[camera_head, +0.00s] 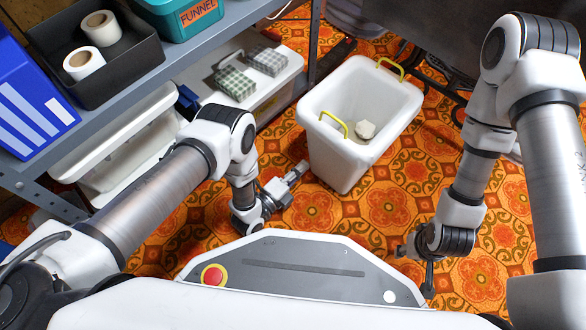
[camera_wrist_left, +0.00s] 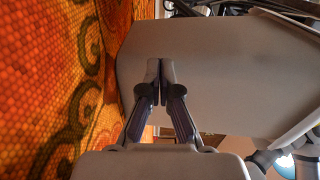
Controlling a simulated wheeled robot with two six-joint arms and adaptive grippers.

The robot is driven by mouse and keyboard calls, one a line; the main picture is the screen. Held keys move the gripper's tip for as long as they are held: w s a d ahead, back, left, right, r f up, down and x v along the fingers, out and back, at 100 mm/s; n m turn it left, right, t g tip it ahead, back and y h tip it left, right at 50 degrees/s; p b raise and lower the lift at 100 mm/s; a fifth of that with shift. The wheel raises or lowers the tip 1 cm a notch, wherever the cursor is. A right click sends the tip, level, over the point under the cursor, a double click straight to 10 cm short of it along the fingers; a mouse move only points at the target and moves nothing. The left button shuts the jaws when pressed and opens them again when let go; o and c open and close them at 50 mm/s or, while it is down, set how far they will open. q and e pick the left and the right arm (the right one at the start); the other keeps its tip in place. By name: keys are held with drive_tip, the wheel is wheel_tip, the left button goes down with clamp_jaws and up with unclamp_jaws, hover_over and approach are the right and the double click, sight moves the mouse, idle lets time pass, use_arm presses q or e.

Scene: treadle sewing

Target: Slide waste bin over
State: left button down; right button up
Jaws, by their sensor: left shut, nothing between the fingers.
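The waste bin (camera_head: 340,155) is a white, open-topped tub with two yellow handles, standing upright on the patterned floor. A pale crumpled lump (camera_head: 365,130) lies inside it. My left gripper (camera_head: 302,168) is low beside the bin's left wall, its fingertips at or very near the wall. In the left wrist view the shut, empty fingers (camera_wrist_left: 160,80) point at the bin's wall (camera_wrist_left: 215,70), which fills much of the picture; I cannot tell if they touch. My right arm hangs right of the bin; its gripper (camera_head: 400,252) is small and partly hidden, apart from the bin.
A grey metal shelf (camera_head: 185,75) at the left holds a dark tray (camera_head: 95,50) with paper rolls and a teal funnel box (camera_head: 185,15). White tubs (camera_head: 130,140) sit below. Dark treadle ironwork (camera_head: 435,70) stands behind the bin. Patterned floor (camera_head: 425,170) is clear to its right.

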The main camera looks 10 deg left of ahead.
use_arm(q)
drive_tip(key=shift+r, duration=0.15)
drive_tip(key=shift+w, duration=0.1)
drive_tip(key=shift+p+x, duration=0.3)
drive_tip(key=shift+x, duration=1.15)
drive_tip(key=v, duration=1.2)
